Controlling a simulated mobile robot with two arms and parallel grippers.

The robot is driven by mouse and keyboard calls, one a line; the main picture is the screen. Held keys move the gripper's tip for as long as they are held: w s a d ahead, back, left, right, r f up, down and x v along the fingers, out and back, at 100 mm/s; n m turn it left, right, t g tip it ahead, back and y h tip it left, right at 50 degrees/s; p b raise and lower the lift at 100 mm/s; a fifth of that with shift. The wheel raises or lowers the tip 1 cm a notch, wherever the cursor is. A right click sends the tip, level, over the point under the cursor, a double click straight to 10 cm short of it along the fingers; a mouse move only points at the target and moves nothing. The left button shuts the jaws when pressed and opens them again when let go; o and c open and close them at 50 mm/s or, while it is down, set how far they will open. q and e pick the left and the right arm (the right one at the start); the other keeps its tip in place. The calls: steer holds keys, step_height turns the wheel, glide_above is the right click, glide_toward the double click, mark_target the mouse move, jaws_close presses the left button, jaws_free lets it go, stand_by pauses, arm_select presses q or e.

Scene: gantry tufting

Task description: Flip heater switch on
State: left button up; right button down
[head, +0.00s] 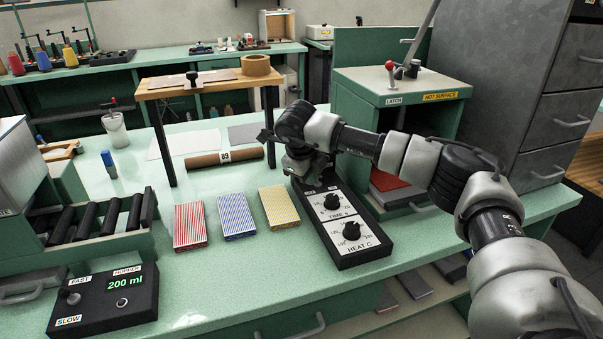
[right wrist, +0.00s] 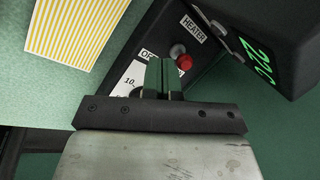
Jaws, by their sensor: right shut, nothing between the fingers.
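The heater control box (head: 362,252) is a black unit with a white dial panel marked TIME and HEAT C. My right gripper (head: 303,170) is over its far end, hiding part of it. In the right wrist view, the HEATER label (right wrist: 192,29) sits beside a small red-tipped switch (right wrist: 184,61) on a grey base. A partly covered label beginning "OF" is close by. My right gripper (right wrist: 160,78) is shut and empty, its fingertips right by the red tip; I cannot tell whether they touch. My left gripper is not in view.
A green display (right wrist: 256,62) is right of the switch. Red (head: 190,226), blue (head: 237,215) and yellow (head: 278,207) striped blocks lie left of the box. A green press marked HOT SURFACE (head: 400,90) stands behind right. A wooden stand (head: 205,84) is behind left.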

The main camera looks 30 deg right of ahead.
steer(key=shift+w+d, duration=0.2)
steer(key=shift+d, duration=0.1)
steer(key=shift+s+d+r+y, duration=0.1)
steer(key=shift+d+r+y, duration=0.1)
steer(key=shift+d+y, duration=0.5)
stand_by(0.4)
steer(key=shift+a+y, duration=0.15)
steer(key=shift+y, duration=0.35)
steer(key=shift+s+d+r+m+t+y, duration=0.15)
steer(key=shift+d+t+y, duration=0.1)
steer(key=shift+y, duration=0.15)
steer(key=shift+s+d+m+t+y, duration=0.15)
steer(key=shift+d+t+y, duration=0.1)
steer(key=shift+y, duration=0.15)
steer(key=shift+d+r+p, duration=0.1)
steer(key=shift+d+p, duration=0.3)
steer(key=shift+d, duration=0.05)
steer(key=shift+r, duration=0.15)
steer(key=shift+r+p, duration=0.65)
steer(key=shift+p, duration=0.05)
